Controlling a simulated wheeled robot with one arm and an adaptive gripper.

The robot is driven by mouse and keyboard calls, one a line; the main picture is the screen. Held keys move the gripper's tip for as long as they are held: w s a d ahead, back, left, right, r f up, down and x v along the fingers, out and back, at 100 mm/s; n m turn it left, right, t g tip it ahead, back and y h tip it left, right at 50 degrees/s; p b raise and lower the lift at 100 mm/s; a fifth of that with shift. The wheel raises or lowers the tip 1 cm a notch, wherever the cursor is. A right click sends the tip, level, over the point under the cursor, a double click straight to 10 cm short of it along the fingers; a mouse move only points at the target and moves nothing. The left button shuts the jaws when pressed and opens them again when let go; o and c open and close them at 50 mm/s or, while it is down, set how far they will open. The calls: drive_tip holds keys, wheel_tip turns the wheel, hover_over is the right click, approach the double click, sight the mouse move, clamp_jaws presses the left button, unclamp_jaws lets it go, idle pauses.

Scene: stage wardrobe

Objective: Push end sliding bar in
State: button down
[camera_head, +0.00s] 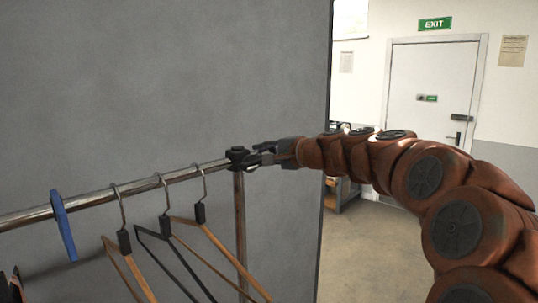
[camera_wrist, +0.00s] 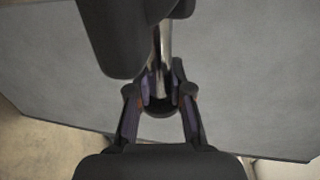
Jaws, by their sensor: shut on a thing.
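A shiny metal rail (camera_head: 150,183) runs from the left to a black fitting (camera_head: 237,155) at the top of a brown upright post (camera_head: 240,220). The end sliding bar (camera_wrist: 163,50) shows in the wrist view as a metal bar with a dark round end between the fingers. My gripper (camera_head: 263,153) is at the right end of the rail, just beyond the black fitting. In the wrist view my gripper (camera_wrist: 160,91) is shut on the bar's end. How much of the bar sticks out of the fitting is mostly hidden by the fingers.
Several hangers (camera_head: 200,212) and a blue divider (camera_head: 63,225) hang on the rail left of the fitting. A grey panel (camera_head: 170,80) stands close behind the rail. Open floor (camera_head: 360,250) lies to the right, before a white door (camera_head: 430,90).

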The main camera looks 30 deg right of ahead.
drive_tip(key=c, duration=1)
unclamp_jaws()
drive_tip(key=shift+c, duration=0.2)
drive_tip(key=shift+s, duration=0.1)
drive_tip(key=v, duration=1.2)
